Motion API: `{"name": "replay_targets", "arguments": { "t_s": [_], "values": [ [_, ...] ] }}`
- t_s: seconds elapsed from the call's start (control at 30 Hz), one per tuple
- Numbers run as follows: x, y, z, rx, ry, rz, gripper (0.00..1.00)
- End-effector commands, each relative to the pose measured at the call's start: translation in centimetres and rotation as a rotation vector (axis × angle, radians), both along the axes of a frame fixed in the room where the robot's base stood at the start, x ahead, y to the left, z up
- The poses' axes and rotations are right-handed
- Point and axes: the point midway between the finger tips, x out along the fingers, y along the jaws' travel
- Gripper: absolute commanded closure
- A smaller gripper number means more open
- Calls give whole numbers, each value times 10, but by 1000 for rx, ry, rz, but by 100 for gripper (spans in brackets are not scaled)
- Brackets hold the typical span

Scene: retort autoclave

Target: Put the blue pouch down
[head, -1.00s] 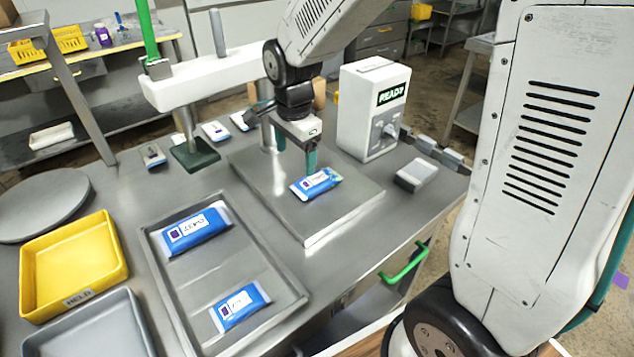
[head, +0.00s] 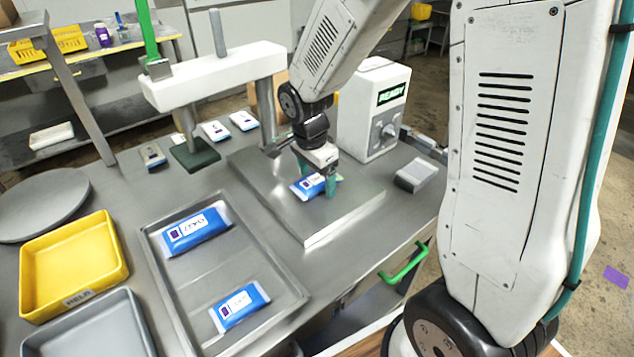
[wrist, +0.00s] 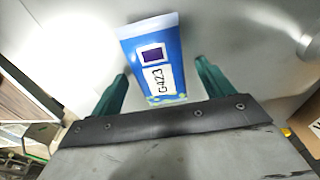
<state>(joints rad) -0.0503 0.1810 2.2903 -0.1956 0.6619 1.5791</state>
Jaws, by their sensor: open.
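A blue pouch (head: 308,186) with a white label lies on the raised square metal plate (head: 335,219). It also shows in the wrist view (wrist: 145,40), with a dark square and lettering on its label. My gripper (head: 318,186) is low over this pouch, its green fingers hiding part of it. In the wrist view my gripper (wrist: 161,75) is open, with one finger on each side of the pouch's near end and gaps between. Two other blue pouches, one farther back (head: 196,231) and one nearer (head: 239,305), lie in a grey tray (head: 284,274).
A white box reading READY (head: 368,110) stands behind the plate. A white beam on posts (head: 215,77) is at the back left. A yellow bin (head: 75,262), a grey bin (head: 100,325) and a round grey disc (head: 40,203) are at the left. A small grey block (head: 416,175) is at the right.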

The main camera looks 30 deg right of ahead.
Motion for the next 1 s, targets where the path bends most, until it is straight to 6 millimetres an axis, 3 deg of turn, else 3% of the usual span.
{"name": "replay_targets", "arguments": {
  "t_s": [0.03,0.2,0.3,0.67,1.0],
  "values": [
    [0,0,0,0,0,0,20],
    [0,0,0,0,0,0,67],
    [0,0,0,0,0,0,74],
    [0,-1,5,0,-1,-1,74],
    [1,-4,32,1,-3,-7,74]
  ]
}}
